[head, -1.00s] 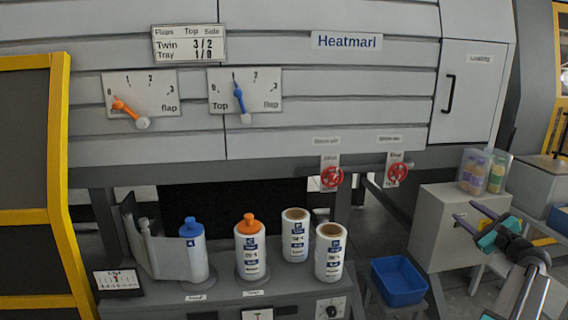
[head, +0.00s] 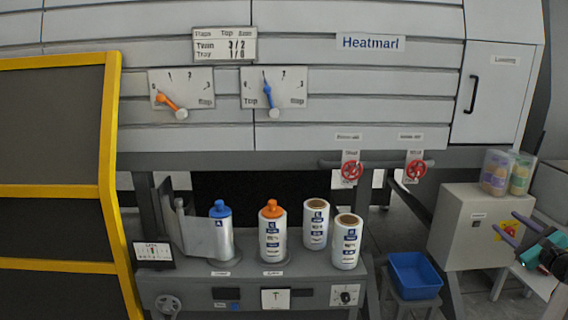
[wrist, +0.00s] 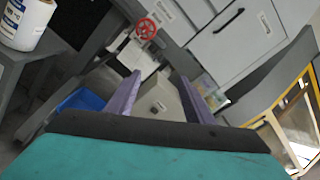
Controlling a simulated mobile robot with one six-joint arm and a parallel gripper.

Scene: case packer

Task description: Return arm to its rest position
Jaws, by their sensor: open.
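My gripper (head: 512,231) is at the right edge of the head view, in front of the grey control box. Its two purple fingers are apart with nothing between them. In the wrist view my gripper (wrist: 162,92) shows both fingers spread, with the grey box (wrist: 160,112) seen beyond them. Most of my arm is outside the head view.
A grey box (head: 460,235) carries clear containers (head: 495,172). A blue bin (head: 414,276) sits left of it. Bottles with a blue cap (head: 221,235) and an orange cap (head: 272,235) and two rolls (head: 347,245) stand on the bench. Red handwheels (head: 352,171) are above.

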